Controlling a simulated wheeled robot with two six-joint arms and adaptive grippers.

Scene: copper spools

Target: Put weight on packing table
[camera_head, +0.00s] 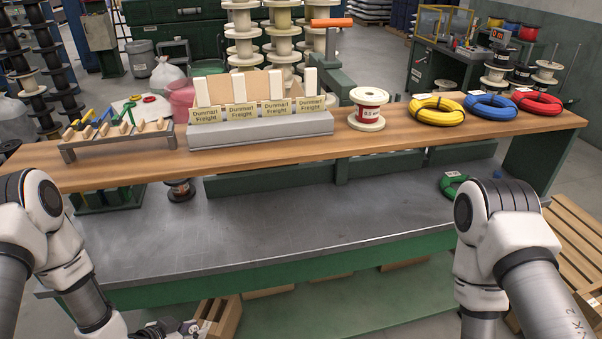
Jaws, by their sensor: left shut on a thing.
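The packing table has a bare grey metal top (285,225) on a green frame, with a raised wooden shelf (350,140) along its back. My left gripper (185,329) is at the bottom edge, below and in front of the table's front edge. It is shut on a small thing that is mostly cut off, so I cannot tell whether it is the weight. No weight can be made out on the table. My right arm hangs in front of the table's right side, and its gripper is out of view.
The shelf carries a tool rack (118,138), a grey label holder (260,128), a red spool (368,108) and yellow (436,110), blue (490,107) and red (537,102) coils. A wooden pallet (575,245) is at right. The metal top's middle is clear.

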